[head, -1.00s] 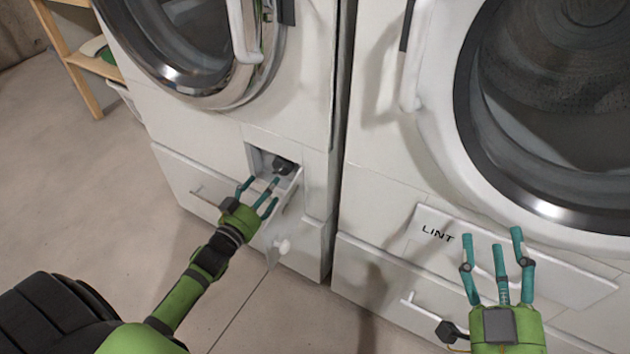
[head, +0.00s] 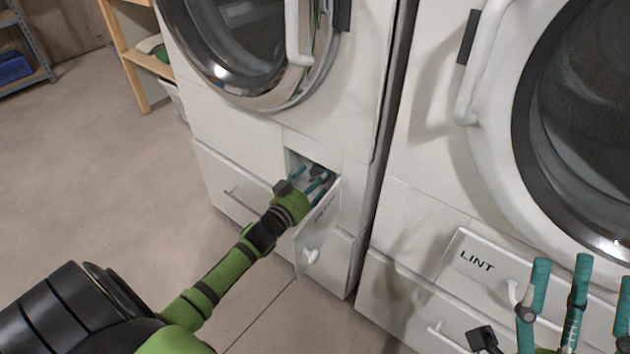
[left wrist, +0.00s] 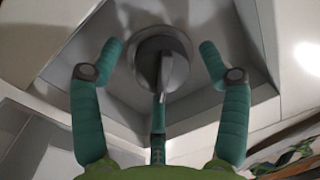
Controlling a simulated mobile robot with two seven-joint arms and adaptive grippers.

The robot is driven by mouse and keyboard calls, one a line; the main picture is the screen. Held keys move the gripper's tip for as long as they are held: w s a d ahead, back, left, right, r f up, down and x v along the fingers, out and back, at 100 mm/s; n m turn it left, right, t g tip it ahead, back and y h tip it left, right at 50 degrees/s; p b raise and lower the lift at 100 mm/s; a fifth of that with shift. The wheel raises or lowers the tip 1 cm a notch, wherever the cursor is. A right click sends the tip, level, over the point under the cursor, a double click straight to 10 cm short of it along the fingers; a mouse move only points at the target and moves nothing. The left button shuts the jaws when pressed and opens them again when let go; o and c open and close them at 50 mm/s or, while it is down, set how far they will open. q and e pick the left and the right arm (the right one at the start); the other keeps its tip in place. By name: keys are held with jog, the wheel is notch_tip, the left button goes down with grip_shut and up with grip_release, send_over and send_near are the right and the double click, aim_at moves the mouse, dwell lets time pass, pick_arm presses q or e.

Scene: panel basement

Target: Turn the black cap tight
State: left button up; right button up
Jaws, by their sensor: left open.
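The black cap (head: 319,173) sits in a square recess low on the left machine, partly hidden by my left gripper (head: 308,181). In the left wrist view the cap (left wrist: 165,70) is a dark round disc with a raised ridge standing upright. My left gripper is open, with two teal fingers either side of the cap and the third below it. The fingers look apart from the cap; any contact of the lower finger is unclear. My right gripper (head: 578,290) is open and empty in front of the right machine.
The hinged flap (head: 312,240) of the recess is open beside my left gripper, with a white knob. The right machine has a panel marked LINT (head: 478,260). A wooden shelf (head: 135,70) stands behind at the left. The floor at left is clear.

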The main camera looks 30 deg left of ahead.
pick_arm(q)
jog(key=shift+c, duration=0.5)
jog(key=c, duration=1.1)
jog(key=shift+o, duration=0.2)
